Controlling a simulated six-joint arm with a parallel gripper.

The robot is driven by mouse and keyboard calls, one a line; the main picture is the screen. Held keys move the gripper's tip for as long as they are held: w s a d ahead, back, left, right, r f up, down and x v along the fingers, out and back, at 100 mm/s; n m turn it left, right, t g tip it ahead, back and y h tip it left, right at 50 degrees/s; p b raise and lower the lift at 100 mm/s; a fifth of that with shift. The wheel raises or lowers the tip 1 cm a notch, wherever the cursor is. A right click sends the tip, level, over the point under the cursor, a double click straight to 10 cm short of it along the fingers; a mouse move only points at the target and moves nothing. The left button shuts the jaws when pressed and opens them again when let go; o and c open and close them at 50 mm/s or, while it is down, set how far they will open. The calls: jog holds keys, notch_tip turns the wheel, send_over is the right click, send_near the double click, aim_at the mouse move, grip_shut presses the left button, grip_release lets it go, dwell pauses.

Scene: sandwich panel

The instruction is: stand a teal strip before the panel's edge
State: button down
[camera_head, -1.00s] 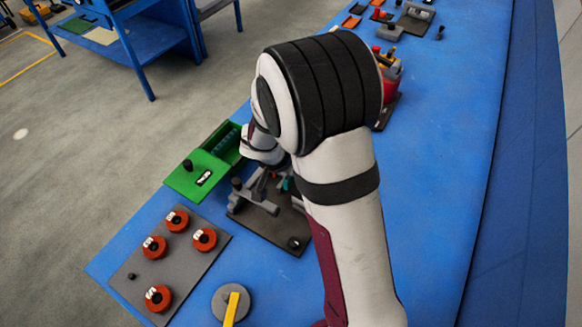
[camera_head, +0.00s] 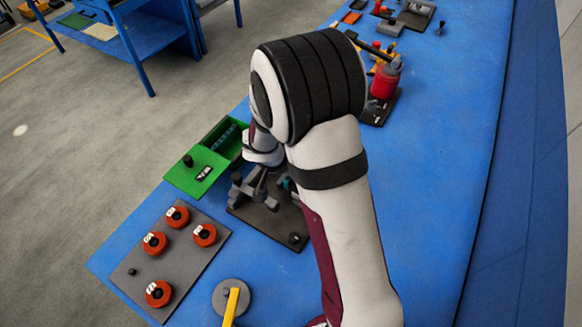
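My gripper (camera_head: 254,196) is low over a dark base plate (camera_head: 285,228), just right of the green box. Its grey parts overlap other grey parts there, so I cannot tell whether it is open or holds anything. Teal strips (camera_head: 230,139) lie in the open compartment of the green box (camera_head: 203,171). A small teal piece (camera_head: 289,184) shows beside my wrist above the dark plate, mostly hidden by my arm. The panel's edge cannot be made out, as my arm covers much of the plate.
A grey board (camera_head: 195,262) with several red-orange rings stands at the front left. A grey disc with a yellow bar (camera_head: 232,300) is at the front. A red canister (camera_head: 384,82) stands behind my arm. The blue table (camera_head: 440,160) is clear on the right.

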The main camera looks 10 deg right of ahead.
jog(key=shift+f, duration=0.45)
dwell(0.5)
jog(key=c, duration=1.1)
grip_release()
jog(key=shift+c, duration=0.2)
jog(key=shift+r, duration=2.5)
